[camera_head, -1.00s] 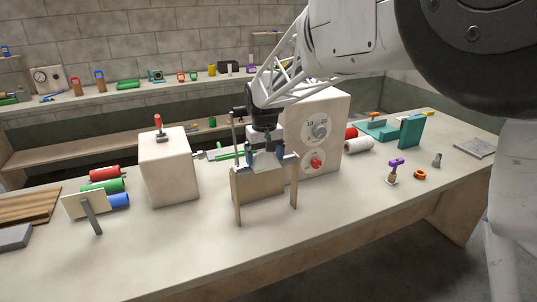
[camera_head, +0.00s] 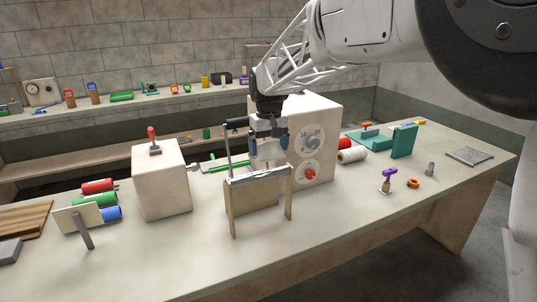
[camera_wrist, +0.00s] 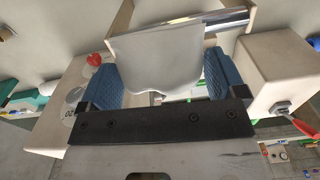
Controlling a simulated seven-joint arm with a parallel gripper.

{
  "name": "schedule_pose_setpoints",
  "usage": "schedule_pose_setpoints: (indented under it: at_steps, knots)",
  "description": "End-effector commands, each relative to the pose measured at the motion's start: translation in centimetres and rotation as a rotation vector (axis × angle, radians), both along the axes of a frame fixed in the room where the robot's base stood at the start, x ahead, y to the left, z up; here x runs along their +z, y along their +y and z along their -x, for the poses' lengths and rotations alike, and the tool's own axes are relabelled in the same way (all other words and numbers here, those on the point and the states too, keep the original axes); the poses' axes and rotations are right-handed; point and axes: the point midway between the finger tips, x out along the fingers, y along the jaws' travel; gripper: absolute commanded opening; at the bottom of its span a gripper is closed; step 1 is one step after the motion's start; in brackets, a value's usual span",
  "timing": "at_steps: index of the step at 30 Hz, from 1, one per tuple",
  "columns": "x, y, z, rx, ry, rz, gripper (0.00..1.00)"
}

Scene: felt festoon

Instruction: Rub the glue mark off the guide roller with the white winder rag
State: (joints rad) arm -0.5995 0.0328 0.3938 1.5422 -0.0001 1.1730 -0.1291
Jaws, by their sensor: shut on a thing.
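The white winder rag (camera_wrist: 160,52) is pinched between the blue-padded fingers of my gripper (camera_wrist: 160,80) in the wrist view. In the head view, my gripper (camera_head: 268,143) holds the rag (camera_head: 268,151) just above and behind the guide roller. The guide roller (camera_head: 258,176) is a shiny metal bar across the top of a wooden stand (camera_head: 257,197). The roller also shows in the wrist view (camera_wrist: 228,22), partly hidden by the rag. Its visible surface looks metallic with darker streaks; I cannot tell whether any is the glue mark.
A beige box with a red lever (camera_head: 162,180) stands to the left. A larger box with dials (camera_head: 308,140) stands close behind on the right. Colored rolls (camera_head: 98,200) lie at the left. The bench (camera_head: 330,215) in front of the stand is clear.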

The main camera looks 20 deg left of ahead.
Motion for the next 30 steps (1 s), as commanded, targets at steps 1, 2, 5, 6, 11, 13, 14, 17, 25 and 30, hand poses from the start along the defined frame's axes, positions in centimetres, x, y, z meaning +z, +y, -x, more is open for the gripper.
schedule_pose_setpoints:
  at_steps: [1, 2, 5, 6, 11, 13, 14, 17, 25, 30]
  knots:
    - [0.5, 0.0, 0.0, 0.000, -0.001, -0.001, 0.67]
    - [0.7, 0.0, 0.0, 0.000, -0.001, -0.001, 0.67]
    - [1.3, 0.0, 0.0, 0.000, -0.001, -0.001, 0.67]
    - [1.5, 0.0, 0.0, 0.000, -0.001, -0.001, 0.67]
    - [1.7, 0.0, 0.0, 0.000, 0.000, 0.000, 0.67]
    - [1.7, 0.0, 0.0, 0.000, 0.000, 0.000, 0.67]
    - [1.7, 0.0, 0.0, 0.000, 0.000, 0.000, 0.67]
    - [1.7, 0.0, 0.0, 0.000, 0.000, 0.000, 0.67]
    - [1.7, 0.0, 0.0, 0.000, 0.000, 0.000, 0.67]
    - [1.5, 0.0, 0.0, 0.000, 0.000, 0.000, 0.67]
